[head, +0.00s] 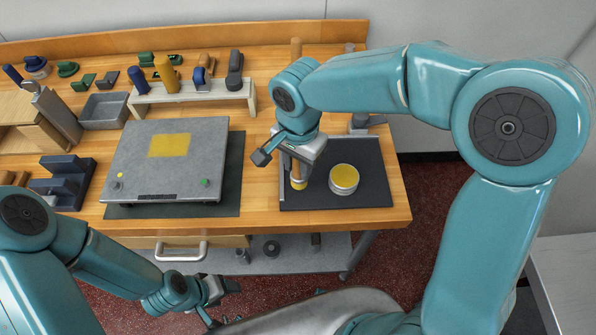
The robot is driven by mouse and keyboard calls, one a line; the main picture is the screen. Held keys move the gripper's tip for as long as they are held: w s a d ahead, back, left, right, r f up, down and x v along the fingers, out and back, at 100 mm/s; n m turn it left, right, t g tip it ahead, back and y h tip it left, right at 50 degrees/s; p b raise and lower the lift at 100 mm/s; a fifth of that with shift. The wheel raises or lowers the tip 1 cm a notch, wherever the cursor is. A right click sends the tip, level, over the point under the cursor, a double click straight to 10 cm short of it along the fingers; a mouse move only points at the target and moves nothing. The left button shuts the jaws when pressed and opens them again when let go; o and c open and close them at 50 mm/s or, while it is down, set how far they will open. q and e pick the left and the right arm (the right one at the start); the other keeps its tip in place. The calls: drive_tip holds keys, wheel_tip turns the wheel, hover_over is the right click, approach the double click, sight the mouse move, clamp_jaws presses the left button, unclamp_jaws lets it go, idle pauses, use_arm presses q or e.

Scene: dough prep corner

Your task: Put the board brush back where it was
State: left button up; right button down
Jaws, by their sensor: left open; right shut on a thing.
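My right gripper (300,166) is shut over the left part of the dark mat (365,191) on the right of the bench. It holds a tan, upright thing with a yellowish lower end, which I take to be the board brush (299,183). Most of it is hidden by the gripper and arm. I cannot tell whether its lower end touches the mat. A round tin with a yellow top (344,178) stands just right of it on the mat. My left gripper (226,288) is open and empty, low in front of the bench.
A grey slab with a yellow patch (125,165) lies left of the mat. Behind it, a wooden rack (205,97) holds several upright tools. A grey tray (103,111) and a dark blue stand (62,182) are further left. A drawer handle (181,252) juts from the bench front.

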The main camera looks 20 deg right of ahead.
sight(297, 175)
wheel_tip(297, 175, down, 4)
drive_tip(key=shift+w+a+f, duration=0.1)
drive_tip(key=shift+f, duration=0.1)
drive_tip(key=shift+f, duration=0.15)
drive_tip(key=c, duration=0.8)
unclamp_jaws()
